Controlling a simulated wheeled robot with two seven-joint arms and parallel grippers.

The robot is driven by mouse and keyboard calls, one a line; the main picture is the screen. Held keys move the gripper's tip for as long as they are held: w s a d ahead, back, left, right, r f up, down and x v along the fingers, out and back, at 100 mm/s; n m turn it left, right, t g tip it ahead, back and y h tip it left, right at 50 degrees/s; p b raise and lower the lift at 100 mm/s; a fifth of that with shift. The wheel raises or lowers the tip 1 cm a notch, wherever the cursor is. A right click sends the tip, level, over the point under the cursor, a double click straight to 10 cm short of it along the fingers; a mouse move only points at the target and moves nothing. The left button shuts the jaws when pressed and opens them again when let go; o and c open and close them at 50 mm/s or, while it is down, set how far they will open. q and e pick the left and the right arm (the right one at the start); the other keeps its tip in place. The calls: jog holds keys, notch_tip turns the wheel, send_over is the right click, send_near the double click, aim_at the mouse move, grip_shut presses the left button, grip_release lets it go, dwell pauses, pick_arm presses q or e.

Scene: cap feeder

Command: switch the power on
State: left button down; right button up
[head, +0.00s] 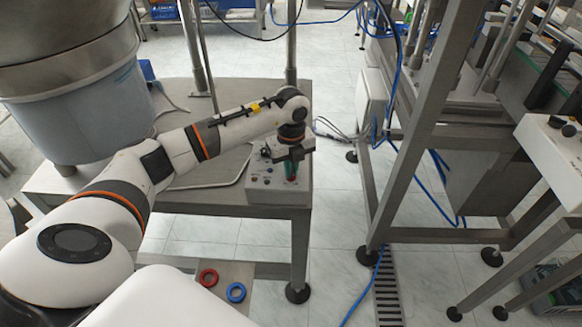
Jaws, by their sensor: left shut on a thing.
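A light grey control box (268,191) sits on the near right corner of the steel table. Its front and top carry several small buttons and knobs. My left arm reaches in from the left across the table, and my left gripper (290,162) points down over the box's right part. It is shut on a small green switch (291,173) on the box. The fingers partly cover the switch, so its exact position cannot be told. My right gripper is not in view.
A large round metal feeder bowl (75,100) stands on the table's left. A steel frame (385,200) with blue cables stands right, across a gap of tiled floor.

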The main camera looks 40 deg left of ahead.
pick_arm(q)
jog(key=m+b, duration=0.1)
jog(key=m, duration=0.4)
jog(key=shift+m, duration=0.3)
jog(key=m+b, duration=0.1)
jog(key=m, duration=0.3)
jog(key=shift+m+b, duration=0.3)
jog(key=shift+m, duration=0.5)
jog(key=c, duration=1.5)
grip_release()
notch_tip(320, 180, up, 12)
jog(key=shift+r, duration=0.1)
